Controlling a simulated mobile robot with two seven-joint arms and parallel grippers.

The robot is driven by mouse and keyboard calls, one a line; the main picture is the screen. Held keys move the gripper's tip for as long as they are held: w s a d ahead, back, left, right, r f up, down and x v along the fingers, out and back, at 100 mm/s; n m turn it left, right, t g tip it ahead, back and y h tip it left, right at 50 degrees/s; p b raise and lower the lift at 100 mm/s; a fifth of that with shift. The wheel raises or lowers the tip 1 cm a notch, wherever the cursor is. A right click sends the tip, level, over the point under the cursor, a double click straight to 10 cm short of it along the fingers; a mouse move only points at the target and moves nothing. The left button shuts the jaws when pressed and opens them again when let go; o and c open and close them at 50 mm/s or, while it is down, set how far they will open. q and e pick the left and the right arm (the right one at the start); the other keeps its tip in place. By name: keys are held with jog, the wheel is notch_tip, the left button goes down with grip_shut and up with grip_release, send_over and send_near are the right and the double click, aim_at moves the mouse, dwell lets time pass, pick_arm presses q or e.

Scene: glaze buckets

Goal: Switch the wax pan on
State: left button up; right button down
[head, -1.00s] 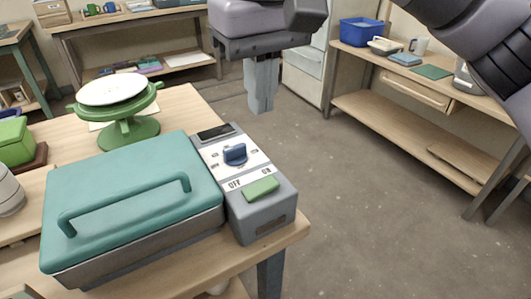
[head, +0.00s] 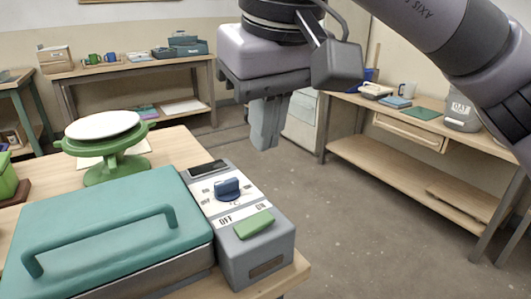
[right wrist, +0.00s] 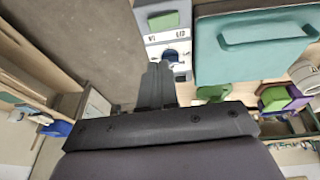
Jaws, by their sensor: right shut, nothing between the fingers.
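The wax pan has a teal lid (head: 75,235) with a bar handle and is closed on the table at the left. Its grey control box (head: 265,262) is on its right side. It carries a blue knob (head: 228,188), OFF and ON labels, and a green switch (head: 253,224); I cannot tell which way the switch is set. My right gripper (head: 264,146) is shut and empty, above and beyond the box, apart from it. In the right wrist view the fingertips (right wrist: 157,66) appear beside the knob (right wrist: 171,56), partly covering it. My left gripper is out of view.
A green turntable (head: 103,155) with a white top stands behind the pan. A side bench (head: 440,130) with a mug, books and a grey container is at the right. The floor between the table and benches is clear.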

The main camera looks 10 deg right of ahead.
jog(key=b, duration=0.2)
send_near(261, 214)
jog(key=shift+w+a+f, duration=0.35)
jog(key=shift+w+f, duration=0.15)
jog(key=shift+w, duration=0.15)
jog(key=x, duration=0.3)
jog(key=shift+s+d+f, duration=0.2)
jog(key=shift+d+f, duration=0.05)
jog(key=shift+f, duration=0.65)
pick_arm(q)
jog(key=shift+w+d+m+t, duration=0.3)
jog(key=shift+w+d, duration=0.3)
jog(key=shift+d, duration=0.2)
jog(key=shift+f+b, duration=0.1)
jog(key=shift+b, duration=0.2)
pick_arm(e)
jog(key=shift+d+f, duration=0.1)
jog(key=shift+f, duration=0.05)
